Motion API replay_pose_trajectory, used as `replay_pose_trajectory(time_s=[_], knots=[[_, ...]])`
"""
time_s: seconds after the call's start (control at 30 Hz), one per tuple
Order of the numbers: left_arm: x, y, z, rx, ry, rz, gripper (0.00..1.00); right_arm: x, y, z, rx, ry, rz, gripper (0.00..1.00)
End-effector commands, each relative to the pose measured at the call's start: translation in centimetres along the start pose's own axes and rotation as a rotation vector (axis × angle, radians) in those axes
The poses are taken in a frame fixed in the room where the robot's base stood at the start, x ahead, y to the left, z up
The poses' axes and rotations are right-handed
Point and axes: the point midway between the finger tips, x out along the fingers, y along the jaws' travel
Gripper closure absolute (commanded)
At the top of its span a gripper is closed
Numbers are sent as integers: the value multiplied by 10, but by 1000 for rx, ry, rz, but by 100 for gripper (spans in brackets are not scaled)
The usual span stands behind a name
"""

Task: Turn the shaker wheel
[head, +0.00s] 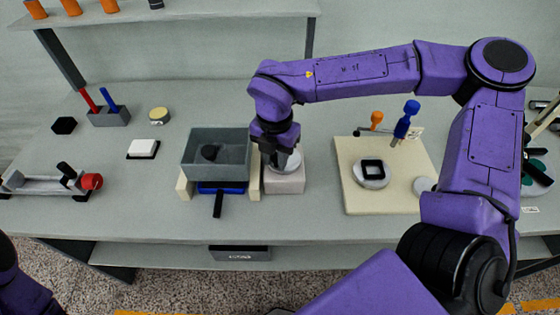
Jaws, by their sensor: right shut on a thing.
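The shaker is a grey open box (232,142) on cream side supports, with a dark round lump (210,152) inside. A pale disc (294,161), which looks like the shaker wheel, lies on a pale block (285,183) against the box's right side. My right gripper (283,162) points down over the disc from above. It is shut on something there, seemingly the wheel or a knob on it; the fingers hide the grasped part. Of my left arm only a purple part shows at the bottom left corner; its gripper is out of view.
A blue part and a black handle (218,205) stick out below the box. A cream board (352,200) with a white disc and a blue-handled tool (406,122) lies to the right. A white block (143,148) and a holder (110,117) with red and blue sticks stand left.

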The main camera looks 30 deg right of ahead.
Motion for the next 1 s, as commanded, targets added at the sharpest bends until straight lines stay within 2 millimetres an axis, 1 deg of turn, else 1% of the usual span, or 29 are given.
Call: replay_pose_trajectory(time_s=[0.03, 0.1, 0.43, 0.7, 1.0], knots=[[6, 1, 3, 0, 0, 0, 100, 4, 1, 0, 38, 0, -1, 100], [10, 1, 4, 0, 0, 0, 100, 3, 3, 1, 93, -1, -1, 100], [23, 2, 10, 0, 0, 0, 100, 2, 8, 3, 278, 0, -1, 100], [26, 2, 11, 0, 0, 0, 100, 0, 10, 4, 336, 0, -1, 100], [26, 2, 11, 0, 0, 0, 100, 0, 10, 5, 344, -1, -2, 100]])
